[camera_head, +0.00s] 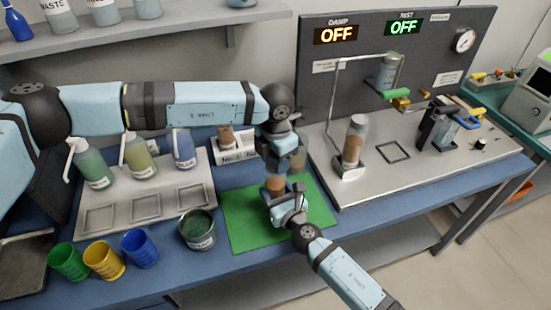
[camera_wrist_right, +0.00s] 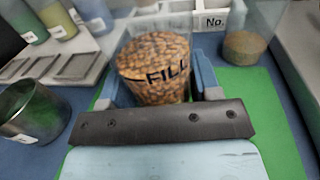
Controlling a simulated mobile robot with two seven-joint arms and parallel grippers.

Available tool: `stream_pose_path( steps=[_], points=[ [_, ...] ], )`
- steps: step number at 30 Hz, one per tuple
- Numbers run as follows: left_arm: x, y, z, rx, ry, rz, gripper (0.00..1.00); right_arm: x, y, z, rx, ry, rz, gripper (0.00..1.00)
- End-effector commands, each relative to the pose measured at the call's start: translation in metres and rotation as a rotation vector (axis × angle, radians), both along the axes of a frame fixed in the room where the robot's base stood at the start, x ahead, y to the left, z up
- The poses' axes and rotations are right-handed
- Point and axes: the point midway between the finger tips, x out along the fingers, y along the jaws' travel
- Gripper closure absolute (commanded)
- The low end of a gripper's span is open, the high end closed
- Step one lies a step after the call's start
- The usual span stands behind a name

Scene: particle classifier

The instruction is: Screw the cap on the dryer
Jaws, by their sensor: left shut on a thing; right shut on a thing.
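A clear container with brown granules and a FILL mark, which I take as the dryer body, stands over the green mat (camera_head: 240,230). It shows in the head view (camera_head: 275,184) and large in the right wrist view (camera_wrist_right: 153,62). My right gripper (camera_head: 283,197) is shut on it, with a finger on each side in the right wrist view. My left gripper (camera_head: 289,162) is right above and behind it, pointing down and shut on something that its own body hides. I cannot make out the cap in either view.
A bottle tray (camera_head: 150,221), green, yellow and blue cups, and a dark jar (camera_head: 198,230) stand left. A white rack (camera_head: 240,153) is behind. Another granule container (camera_wrist_right: 243,48) shows in the right wrist view. A panel station with a clear tube (camera_head: 354,140) is right; both displays read OFF.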

Motion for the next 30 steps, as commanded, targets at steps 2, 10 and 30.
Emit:
stream_pose_path(
  steps=[2, 10, 30],
  points=[
    [0.000, 0.000, 0.000, 0.000, 0.000, -0.083, 0.87, 0.000, 0.000, 0.000, 0.000, 0.000, 0.000, 1.00],
    [0.000, 0.000, 0.000, 0.000, 0.000, -0.120, 0.40, 0.000, 0.000, 0.000, 0.000, 0.000, 0.000, 1.00],
    [0.001, 0.000, 0.052, -0.002, -0.004, -0.120, 0.29, 0.000, 0.000, 0.000, 0.000, 0.000, 0.000, 1.00]
  ],
)
